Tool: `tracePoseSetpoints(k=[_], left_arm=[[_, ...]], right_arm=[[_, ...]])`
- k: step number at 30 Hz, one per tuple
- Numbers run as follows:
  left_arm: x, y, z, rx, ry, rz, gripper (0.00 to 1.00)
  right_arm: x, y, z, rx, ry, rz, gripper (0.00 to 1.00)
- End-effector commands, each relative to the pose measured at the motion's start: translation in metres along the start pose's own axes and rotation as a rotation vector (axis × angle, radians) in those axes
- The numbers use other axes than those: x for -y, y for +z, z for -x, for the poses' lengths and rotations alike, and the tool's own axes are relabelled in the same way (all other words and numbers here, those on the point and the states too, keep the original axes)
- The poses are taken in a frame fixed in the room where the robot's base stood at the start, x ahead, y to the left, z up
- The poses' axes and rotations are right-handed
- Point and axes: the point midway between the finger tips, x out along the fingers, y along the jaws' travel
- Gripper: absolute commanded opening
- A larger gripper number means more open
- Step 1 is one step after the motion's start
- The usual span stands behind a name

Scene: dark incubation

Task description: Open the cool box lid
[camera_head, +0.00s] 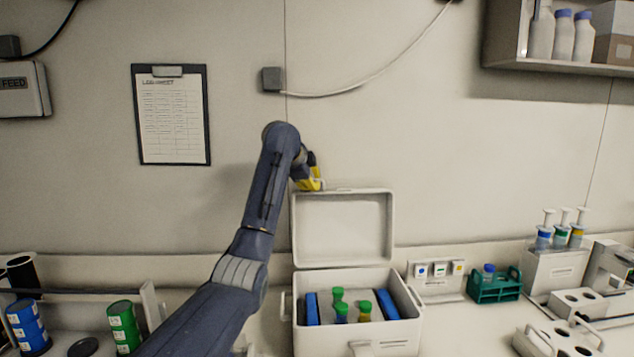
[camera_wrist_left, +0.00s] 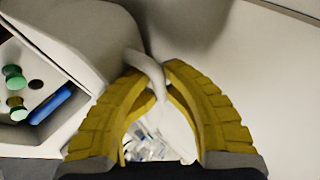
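The cool box (camera_head: 405,330) is a white box on the bench in the head view, with its lid (camera_head: 344,228) standing upright at the back. Blue packs (camera_head: 387,303) and green-capped tubes (camera_head: 338,296) show inside. My left gripper (camera_head: 316,184), with yellow fingers, is at the lid's top left edge. In the left wrist view the gripper (camera_wrist_left: 153,72) has its curved fingers closed around a pale bent handle (camera_wrist_left: 151,78) on the lid. Part of the box interior with green caps (camera_wrist_left: 14,77) shows at the left there. My right gripper is not in view.
To the right stand a small panel (camera_head: 437,279), a teal rack (camera_head: 494,288) and white holders (camera_head: 578,303). To the left are a blue can (camera_head: 28,327) and a green can (camera_head: 124,326). A shelf (camera_head: 560,62) hangs at the upper right.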

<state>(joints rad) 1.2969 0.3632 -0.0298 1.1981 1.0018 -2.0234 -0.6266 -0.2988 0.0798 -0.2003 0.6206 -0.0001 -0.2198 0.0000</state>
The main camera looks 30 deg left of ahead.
Motion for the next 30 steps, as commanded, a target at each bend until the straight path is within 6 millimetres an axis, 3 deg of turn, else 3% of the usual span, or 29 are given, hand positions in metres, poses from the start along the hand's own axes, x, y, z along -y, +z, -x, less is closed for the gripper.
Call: tracePoseSetpoints(k=[5, 6, 12, 24, 30], left_arm=[[0.002, 0.006, 0.001, 0.011, -0.003, 0.007, 0.00], [0.002, 0.006, 0.001, 0.011, -0.003, 0.007, 0.12], [0.001, 0.007, 0.000, 0.013, 0.000, 0.006, 0.34], [-0.002, 0.008, -0.002, 0.016, 0.007, 0.004, 0.34], [-0.001, 0.007, 0.014, 0.014, 0.004, 0.004, 0.34]], right_arm=[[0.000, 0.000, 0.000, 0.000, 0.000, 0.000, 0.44], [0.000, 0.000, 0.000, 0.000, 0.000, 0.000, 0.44], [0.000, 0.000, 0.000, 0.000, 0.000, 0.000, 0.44], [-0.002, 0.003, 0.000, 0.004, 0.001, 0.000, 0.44], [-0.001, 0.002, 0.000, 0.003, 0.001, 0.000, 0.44]])
